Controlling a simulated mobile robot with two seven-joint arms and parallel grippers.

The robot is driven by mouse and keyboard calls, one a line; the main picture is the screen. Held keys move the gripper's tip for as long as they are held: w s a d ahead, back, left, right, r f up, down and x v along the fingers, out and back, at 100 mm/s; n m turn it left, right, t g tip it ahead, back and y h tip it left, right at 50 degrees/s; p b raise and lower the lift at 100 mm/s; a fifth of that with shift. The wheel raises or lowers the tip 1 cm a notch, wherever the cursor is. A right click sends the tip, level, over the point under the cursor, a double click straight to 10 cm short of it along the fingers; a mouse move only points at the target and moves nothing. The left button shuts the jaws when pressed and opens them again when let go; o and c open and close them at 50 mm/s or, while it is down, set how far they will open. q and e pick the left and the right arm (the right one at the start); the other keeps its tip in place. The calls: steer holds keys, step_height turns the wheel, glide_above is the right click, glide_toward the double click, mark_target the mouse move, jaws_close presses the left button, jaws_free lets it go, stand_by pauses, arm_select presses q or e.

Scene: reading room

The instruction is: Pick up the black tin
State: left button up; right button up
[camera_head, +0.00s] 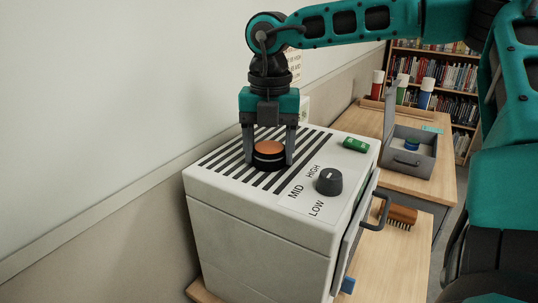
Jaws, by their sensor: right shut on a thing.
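The black tin (269,162) is a short round tin with an orange top. It is upright at the striped vent of a white appliance (255,208). My right gripper (268,160) points straight down over it, with one finger on each side, shut on the tin. I cannot tell whether the tin's base rests on the appliance or is slightly above it. My left gripper is not in view.
A dark knob (329,182) and a green block (356,144) are on the appliance's top. A handle (383,211) sticks out from its door. A brown brush (401,215) lies on the wooden table to the right. A grey open box (408,162) stands farther back.

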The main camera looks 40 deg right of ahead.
steer(key=shift+c, duration=0.8)
steer(key=shift+r, duration=0.1)
